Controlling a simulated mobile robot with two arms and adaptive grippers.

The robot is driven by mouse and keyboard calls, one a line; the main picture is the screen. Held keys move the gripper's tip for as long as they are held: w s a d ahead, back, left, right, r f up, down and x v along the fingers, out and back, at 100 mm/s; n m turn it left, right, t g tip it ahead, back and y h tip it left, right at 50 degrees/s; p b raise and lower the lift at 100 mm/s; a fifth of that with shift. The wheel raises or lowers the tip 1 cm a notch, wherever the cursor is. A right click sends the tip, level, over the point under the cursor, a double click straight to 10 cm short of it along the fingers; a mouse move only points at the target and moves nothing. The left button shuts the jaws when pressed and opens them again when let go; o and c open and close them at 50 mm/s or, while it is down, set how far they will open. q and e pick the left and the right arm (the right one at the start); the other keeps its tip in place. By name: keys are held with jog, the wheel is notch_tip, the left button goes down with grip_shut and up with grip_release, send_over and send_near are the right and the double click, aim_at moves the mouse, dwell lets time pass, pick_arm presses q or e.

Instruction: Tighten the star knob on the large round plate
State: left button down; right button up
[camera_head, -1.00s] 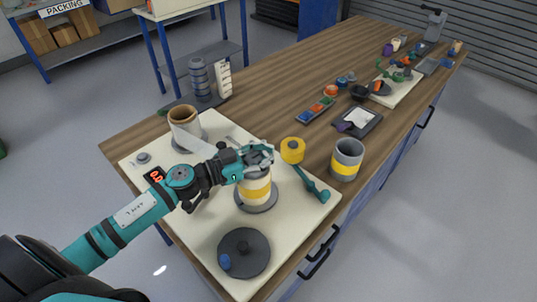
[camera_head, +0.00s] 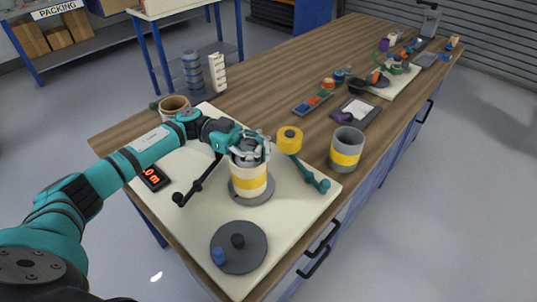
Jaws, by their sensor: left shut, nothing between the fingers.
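A dark round plate (camera_head: 255,262) lies at the near end of the cream board. A small blue knob (camera_head: 218,256) sits near its left edge, and a dark post (camera_head: 238,241) stands near its middle. I cannot make out a star shape on the knob. My left gripper (camera_head: 262,148) is shut at the top of a cream roller with a yellow band (camera_head: 248,184), partly hiding its top. I cannot tell whether it touches the roller. The roller stands on a grey round base (camera_head: 266,197). My right gripper is not in view.
A yellow roller (camera_head: 290,138) and a teal arm (camera_head: 312,180) are right of the gripper. A grey yellow-banded cylinder (camera_head: 346,150) stands on the table. A dark rod (camera_head: 196,185) is below my left forearm. A display (camera_head: 153,178) shows red digits.

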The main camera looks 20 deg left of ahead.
pick_arm(q)
jog(key=shift+s+a+m+g+y+b, duration=0.15)
jog(key=shift+s+m+g+y+b, duration=0.2)
jog(key=shift+m+g+b, duration=0.6)
jog(key=shift+s+a+m+g+y+b, duration=0.1)
jog(key=shift+s+m+g+y+b, duration=0.4)
jog(key=shift+g, duration=0.8)
jog(key=shift+a+m+g+y+b, duration=0.15)
jog(key=shift+m+g+y+b, duration=0.15)
jog(key=shift+m+g, duration=0.75)
jog(key=shift+g, duration=0.3)
jog(key=shift+r, duration=0.15)
jog(key=c, duration=1.4)
grip_release()
jog(key=shift+a, duration=0.35)
jog(key=shift+c, duration=0.2)
jog(key=o, duration=0.4)
jog(key=shift+d, duration=0.1)
notch_tip(320, 180, up, 10)
